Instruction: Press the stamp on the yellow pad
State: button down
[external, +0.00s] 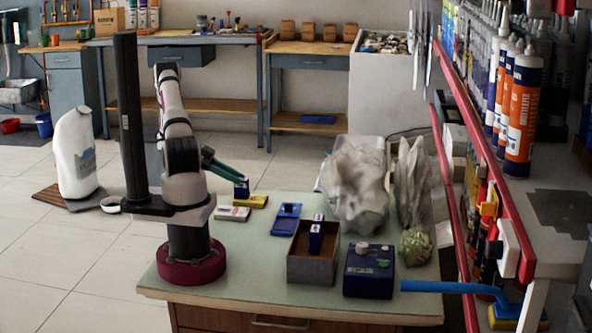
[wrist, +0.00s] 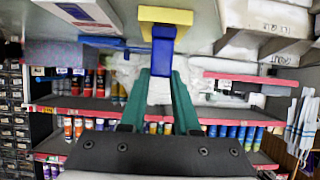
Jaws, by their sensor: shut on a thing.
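My gripper (external: 226,172) is shut on a blue stamp (external: 242,188); its green fingers (wrist: 161,95) grip the blue stamp (wrist: 162,52) from both sides in the wrist view. The yellow pad (external: 258,201) lies flat on the green-topped table, near its far left edge. The stamp is upright over the left part of the pad, its lower end at or just above the surface; I cannot tell whether they touch. In the wrist view the yellow pad (wrist: 151,16) shows right at the stamp's far end.
A white and red box (external: 233,214) lies just in front of the pad. A blue flat case (external: 285,219), an open brown box (external: 308,268) with blue items and a blue box with knobs (external: 369,272) stand to the right. Plastic bags (external: 355,185) fill the back right.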

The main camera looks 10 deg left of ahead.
dwell(0.5)
jog(key=shift+r, duration=3)
